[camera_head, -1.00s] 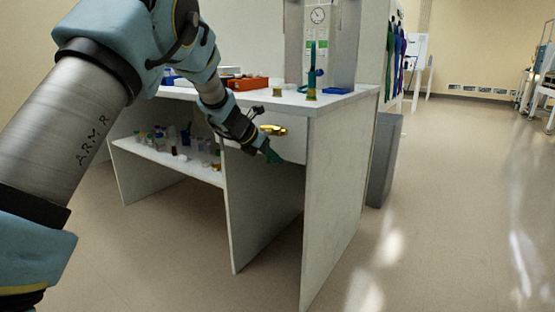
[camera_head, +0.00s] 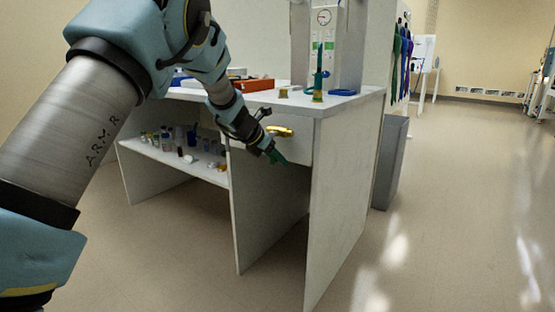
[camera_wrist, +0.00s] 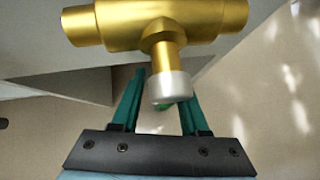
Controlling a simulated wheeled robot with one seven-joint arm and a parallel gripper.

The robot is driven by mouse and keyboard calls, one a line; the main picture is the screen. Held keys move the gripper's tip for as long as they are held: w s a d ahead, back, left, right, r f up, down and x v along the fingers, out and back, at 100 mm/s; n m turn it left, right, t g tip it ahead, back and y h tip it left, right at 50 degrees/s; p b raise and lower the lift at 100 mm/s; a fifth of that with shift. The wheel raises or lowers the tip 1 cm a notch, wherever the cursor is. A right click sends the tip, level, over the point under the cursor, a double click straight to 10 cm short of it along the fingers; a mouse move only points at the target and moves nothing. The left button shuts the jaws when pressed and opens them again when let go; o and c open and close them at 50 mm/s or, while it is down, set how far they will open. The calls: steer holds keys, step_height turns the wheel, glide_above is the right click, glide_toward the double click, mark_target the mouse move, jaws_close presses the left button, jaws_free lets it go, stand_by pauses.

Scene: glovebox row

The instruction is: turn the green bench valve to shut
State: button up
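A brass valve body (camera_head: 281,131) sticks out from the front panel of the white bench, under its top. In the wrist view the brass body (camera_wrist: 160,20) lies crosswise at the top, with a stem ending in a pale metal cap (camera_wrist: 170,88). A small green part (camera_wrist: 165,106) shows just beyond the cap, mostly hidden; I cannot tell its full shape. My gripper (camera_head: 276,157) is just below the brass body. In the wrist view its teal fingers (camera_wrist: 160,95) are apart, one on each side of the cap, with no clear contact visible.
The bench top (camera_head: 345,102) carries an orange box (camera_head: 252,85) and a green upright fitting (camera_head: 319,78) before a gauge column. A lower shelf (camera_head: 165,157) holds several small bottles. A grey bin (camera_head: 391,160) stands right of the bench. The floor at right is clear.

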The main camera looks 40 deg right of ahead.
steer(key=p+v, duration=0.1)
steer(key=v, duration=1)
steer(key=shift+d, duration=0.1)
stand_by(0.7)
